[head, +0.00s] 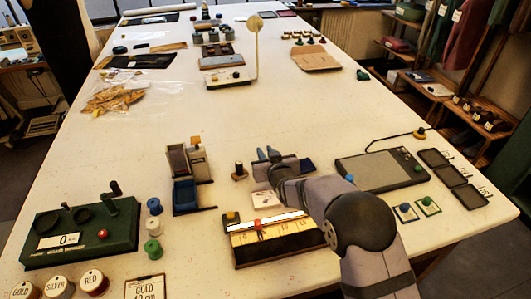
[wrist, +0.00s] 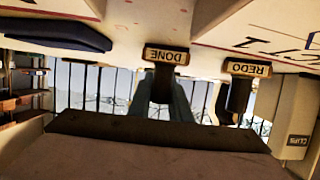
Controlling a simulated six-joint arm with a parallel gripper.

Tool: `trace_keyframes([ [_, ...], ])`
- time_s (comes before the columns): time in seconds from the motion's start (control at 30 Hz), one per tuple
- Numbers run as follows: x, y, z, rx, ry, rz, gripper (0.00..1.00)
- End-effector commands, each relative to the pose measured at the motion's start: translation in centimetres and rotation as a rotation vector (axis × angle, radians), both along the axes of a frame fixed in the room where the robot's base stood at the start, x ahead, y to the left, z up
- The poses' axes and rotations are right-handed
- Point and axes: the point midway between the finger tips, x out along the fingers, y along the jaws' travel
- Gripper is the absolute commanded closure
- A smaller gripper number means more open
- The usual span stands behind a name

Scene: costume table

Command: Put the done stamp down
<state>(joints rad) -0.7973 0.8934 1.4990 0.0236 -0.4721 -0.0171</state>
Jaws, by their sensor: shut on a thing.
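My gripper (head: 268,154) is shut on the done stamp (wrist: 166,55), near the middle of the table. In the wrist view, which is upside down, my gripper's fingers (wrist: 164,98) close around the dark handle, and the DONE label faces the camera. The stamp looks upright. In the head view it is hidden by my gripper. I cannot tell whether its base touches the table. The redo stamp (wrist: 246,70) stands beside it, apart; in the head view it looks like the small dark post (head: 239,172) left of my gripper.
A dark blue pad (head: 307,165) lies right of my gripper, also in the wrist view (wrist: 55,33). A white card (head: 266,200) lies in front. A holder with a blue bin (head: 186,195) stands left, a grey-topped board (head: 380,170) right. A ruled tray (head: 275,240) lies nearer.

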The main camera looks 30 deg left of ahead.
Motion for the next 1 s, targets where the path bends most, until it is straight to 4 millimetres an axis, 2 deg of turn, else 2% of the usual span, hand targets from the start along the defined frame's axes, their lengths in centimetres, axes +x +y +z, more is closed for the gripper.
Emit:
trace_keyframes([
  [0.03,0.0,0.0,-0.1,0.0,0.0,0.0,0.78],
  [0.1,0.0,0.0,-0.1,0.0,0.0,0.0,0.64],
  [0.63,-0.1,-0.1,0.0,-0.001,0.001,0.0,0.64],
  [1.0,-2.8,-2.6,1.0,0.001,-0.001,0.0,0.64],
])
